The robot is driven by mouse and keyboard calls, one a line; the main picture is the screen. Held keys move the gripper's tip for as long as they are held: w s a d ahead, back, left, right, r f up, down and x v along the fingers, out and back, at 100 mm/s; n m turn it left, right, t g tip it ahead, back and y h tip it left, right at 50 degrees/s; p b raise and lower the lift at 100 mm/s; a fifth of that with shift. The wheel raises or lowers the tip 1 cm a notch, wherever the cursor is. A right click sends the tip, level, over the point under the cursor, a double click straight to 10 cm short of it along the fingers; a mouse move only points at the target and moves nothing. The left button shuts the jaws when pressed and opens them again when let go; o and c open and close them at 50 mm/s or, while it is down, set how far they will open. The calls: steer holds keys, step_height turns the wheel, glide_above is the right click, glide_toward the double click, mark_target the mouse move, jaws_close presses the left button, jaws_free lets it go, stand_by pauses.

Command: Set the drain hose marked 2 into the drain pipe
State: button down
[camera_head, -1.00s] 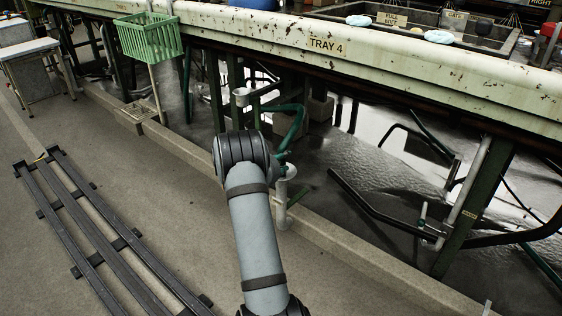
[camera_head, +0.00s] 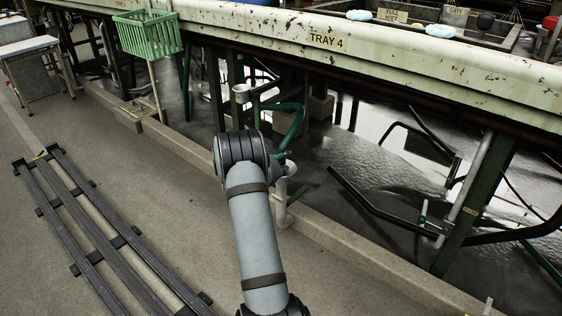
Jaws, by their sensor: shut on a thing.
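The green drain hose (camera_head: 297,118) hangs under the tray rail and curves down to the right of my arm. No number can be read on it. Its lower end is close to the mouth of the pale upright drain pipe (camera_head: 283,209), which stands by the concrete kerb. I cannot tell whether the end is inside the mouth or just above it. My gripper (camera_head: 279,158) is mostly hidden behind my grey arm; only a small dark part shows at the hose's lower end, where it is shut on the hose.
The long tray marked TRAY 4 (camera_head: 420,57) runs above. A green basket (camera_head: 147,36) hangs at its left. A pale cup-shaped fitting (camera_head: 241,94) stands left of the hose. Dark bent bars (camera_head: 375,207) lie right, over wet floor.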

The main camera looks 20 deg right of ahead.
steer(key=shift+f+b, duration=0.5)
steer(key=shift+f, duration=0.1)
steer(key=c, duration=1.5)
jaws_free()
steer(key=shift+c, duration=0.2)
steer(key=o, duration=0.4)
steer(key=shift+f, duration=0.15)
steer(key=v, duration=1.2)
steer(key=shift+x, duration=4)
